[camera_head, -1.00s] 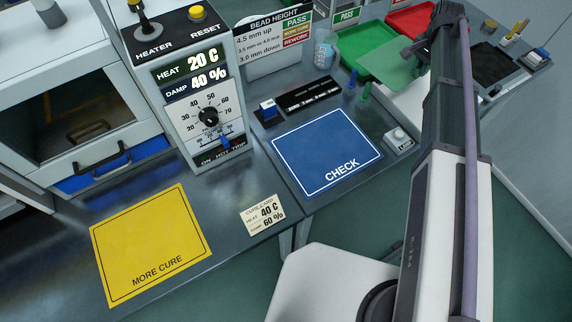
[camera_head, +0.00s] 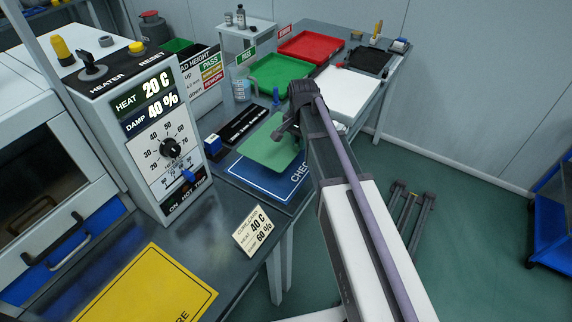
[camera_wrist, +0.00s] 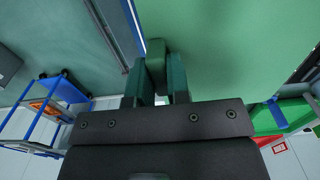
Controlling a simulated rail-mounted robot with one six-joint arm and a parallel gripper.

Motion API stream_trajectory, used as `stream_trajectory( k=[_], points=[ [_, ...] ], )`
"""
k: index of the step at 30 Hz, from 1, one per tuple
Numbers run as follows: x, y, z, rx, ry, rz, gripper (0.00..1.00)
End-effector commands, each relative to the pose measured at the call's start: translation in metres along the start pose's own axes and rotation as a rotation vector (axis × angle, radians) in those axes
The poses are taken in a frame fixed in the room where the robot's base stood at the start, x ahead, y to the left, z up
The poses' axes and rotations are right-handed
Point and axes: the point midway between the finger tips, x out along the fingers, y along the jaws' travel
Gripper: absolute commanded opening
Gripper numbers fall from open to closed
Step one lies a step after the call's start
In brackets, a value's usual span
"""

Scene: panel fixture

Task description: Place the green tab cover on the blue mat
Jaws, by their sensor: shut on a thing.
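The green tab cover (camera_head: 268,146) is a flat pale-green sheet in the head view. It hides much of the blue mat (camera_head: 262,181), marked CHECK, whose near edge shows. My gripper (camera_head: 290,129) is at the cover's right side. In the wrist view, my gripper (camera_wrist: 157,82) is shut on the tab of the cover (camera_wrist: 235,45), which fills the upper right. I cannot tell how high the cover is above the mat.
A green PASS tray (camera_head: 280,77), a red tray (camera_head: 312,47) and a white sheet or board (camera_head: 348,92) lie behind. The control box (camera_head: 155,130) stands left. A cure card (camera_head: 252,231) and yellow mat (camera_head: 150,290) are nearer.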

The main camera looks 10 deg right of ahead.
Motion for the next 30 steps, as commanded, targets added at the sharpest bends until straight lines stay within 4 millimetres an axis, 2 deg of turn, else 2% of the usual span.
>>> stream_trajectory(
  k=[1, 3, 5, 10, 15, 23, 27, 28, 30],
  points=[
    [0.025, 0.0, 0.0, 0.0, 0.0, 0.0, 0.0],
    [0.043, 0.0, 0.0, -0.001, 0.0, 0.0, 0.0],
    [0.052, 0.0, 0.0, -0.001, 0.0, 0.0, 0.0],
    [0.053, 0.0, 0.0, -0.001, 0.0, 0.0, 0.0],
    [0.087, 0.0, 0.0, -0.001, 0.0, 0.0, 0.0],
    [0.085, 0.0, 0.0, -0.001, 0.0, 0.0, 0.0],
    [0.089, 0.0, 0.0, -0.001, 0.0, 0.0, 0.0],
    [0.088, 0.0, 0.0, -0.001, 0.0, 0.0, 0.19],
    [0.088, 0.0, 0.0, -0.001, 0.0, 0.0, 0.25]
  ],
)
